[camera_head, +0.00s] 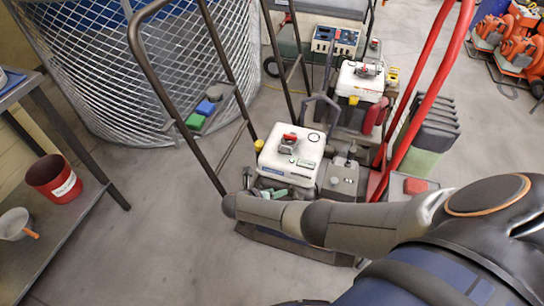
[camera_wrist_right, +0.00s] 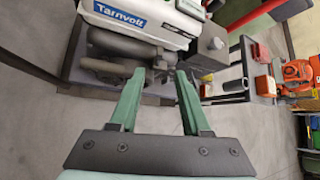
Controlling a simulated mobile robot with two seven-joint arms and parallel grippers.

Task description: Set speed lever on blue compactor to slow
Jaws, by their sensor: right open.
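The nearest machine in the head view has a white engine cover (camera_head: 292,158) with a small blue label and a red-topped lever or knob (camera_head: 289,140) on top. My arm hides much of its lower part, and I cannot tell if it is the blue compactor. My left gripper is out of view.
A second white-topped machine (camera_head: 360,82) with a red lever stands behind, and a control panel (camera_head: 335,41) farther back. Tall dark handle bars (camera_head: 157,82) and red bars (camera_head: 424,88) rise around the machines. A mesh cage (camera_head: 90,75) stands left.

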